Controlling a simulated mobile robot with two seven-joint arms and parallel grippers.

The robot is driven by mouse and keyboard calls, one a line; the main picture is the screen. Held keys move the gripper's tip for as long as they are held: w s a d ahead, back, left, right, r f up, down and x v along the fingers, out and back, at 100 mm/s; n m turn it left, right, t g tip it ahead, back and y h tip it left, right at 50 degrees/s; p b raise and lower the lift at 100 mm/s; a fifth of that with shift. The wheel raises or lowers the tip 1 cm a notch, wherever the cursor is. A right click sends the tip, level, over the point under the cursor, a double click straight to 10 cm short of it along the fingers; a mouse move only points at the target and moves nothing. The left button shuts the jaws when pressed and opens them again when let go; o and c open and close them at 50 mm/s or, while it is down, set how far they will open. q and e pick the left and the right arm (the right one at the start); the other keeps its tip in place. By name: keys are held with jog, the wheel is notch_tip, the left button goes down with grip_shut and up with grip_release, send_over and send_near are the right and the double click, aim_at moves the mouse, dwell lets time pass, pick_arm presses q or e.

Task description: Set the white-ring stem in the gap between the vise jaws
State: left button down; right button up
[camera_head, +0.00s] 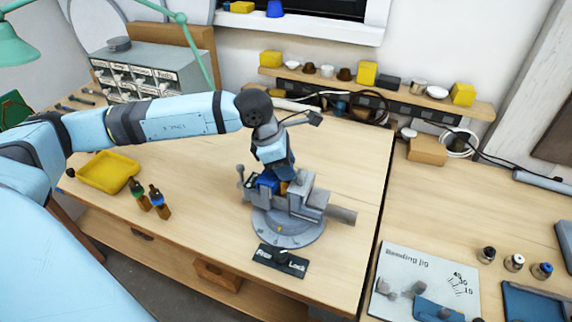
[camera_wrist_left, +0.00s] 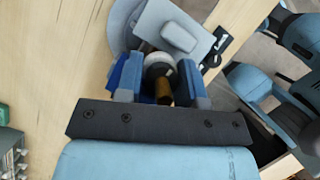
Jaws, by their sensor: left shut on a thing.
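My left gripper (camera_head: 276,180) reaches down over the grey vise (camera_head: 313,203) on its round base. In the left wrist view the blue fingers of the gripper (camera_wrist_left: 158,84) are shut on the white-ring stem, whose white ring (camera_wrist_left: 158,60) and amber-brown end (camera_wrist_left: 164,92) show between them. In the head view only a small amber part of the stem (camera_head: 284,187) shows beside the vise's grey block. The fingers hide most of the stem and the jaw gap, so I cannot tell how deep it sits. My right gripper is not in view.
A yellow tray (camera_head: 108,172) lies further left. A Free/Lock plate (camera_head: 280,261) lies before the vise. The table's front edge is close.

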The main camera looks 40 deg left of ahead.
pick_arm(q)
jog(key=c, duration=0.7)
grip_release()
jog(key=shift+o, duration=0.2)
jog(key=b+v, duration=0.2)
jog(key=v, duration=1.1)
jog(key=shift+r, duration=0.45)
jog(key=d+p+v, duration=0.1)
jog(key=p+v, duration=0.2)
jog(key=v, duration=0.5)
jog(key=shift+w+a+r+p, duration=0.15)
jog(key=shift+w+r+p, duration=0.2)
jog(key=shift+r, duration=0.3)
jog(key=shift+s, duration=0.1)
